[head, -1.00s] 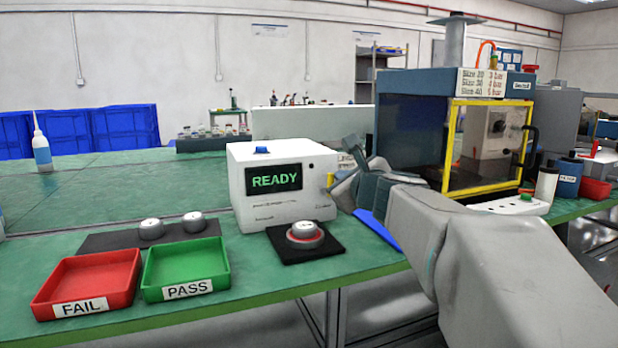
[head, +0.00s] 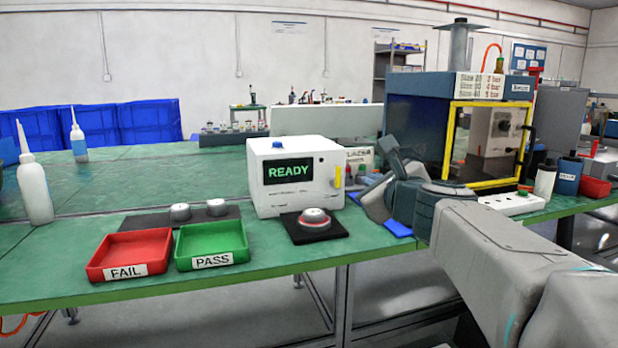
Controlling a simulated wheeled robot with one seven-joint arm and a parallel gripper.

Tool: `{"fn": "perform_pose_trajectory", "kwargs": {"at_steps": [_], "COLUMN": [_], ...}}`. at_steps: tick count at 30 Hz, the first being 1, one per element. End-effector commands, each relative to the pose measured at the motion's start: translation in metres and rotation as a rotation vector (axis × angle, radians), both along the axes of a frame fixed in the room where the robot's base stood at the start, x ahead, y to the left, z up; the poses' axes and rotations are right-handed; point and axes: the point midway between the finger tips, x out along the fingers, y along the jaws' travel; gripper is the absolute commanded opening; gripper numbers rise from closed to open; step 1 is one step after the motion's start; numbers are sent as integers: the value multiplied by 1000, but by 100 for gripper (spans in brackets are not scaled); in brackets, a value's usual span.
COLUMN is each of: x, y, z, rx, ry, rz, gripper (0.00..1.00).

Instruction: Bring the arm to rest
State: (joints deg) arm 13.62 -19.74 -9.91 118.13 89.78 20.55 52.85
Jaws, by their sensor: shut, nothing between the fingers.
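My arm reaches in from the lower right of the head view, over the front edge of the green bench (head: 330,272). My gripper (head: 393,158), dark grey, is at the arm's far end, between the white READY tester and the yellow-framed chamber. It is shut and empty, and partly hidden by my wrist. It appears above the bench; I cannot tell its exact height.
Red FAIL (head: 130,275) and green PASS (head: 212,263) trays stand left. The chamber (head: 483,178) stands close behind my arm. White bottles (head: 36,195) stand far left.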

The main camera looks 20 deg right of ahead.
Motion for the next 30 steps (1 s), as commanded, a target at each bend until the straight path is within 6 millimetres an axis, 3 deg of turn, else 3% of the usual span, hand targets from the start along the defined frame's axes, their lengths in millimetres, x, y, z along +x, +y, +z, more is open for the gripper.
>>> {"fn": "perform_pose_trajectory", "kwargs": {"at_steps": [10, 14, 30], "x": [-3, -2, -2], "y": [-7, -7, -4], "z": [1, 13, 151], "rx": [0, 0, 0], "ry": [-1, 0, -1], "rz": [-15, -14, -9], "gripper": [0, 0, 0]}}
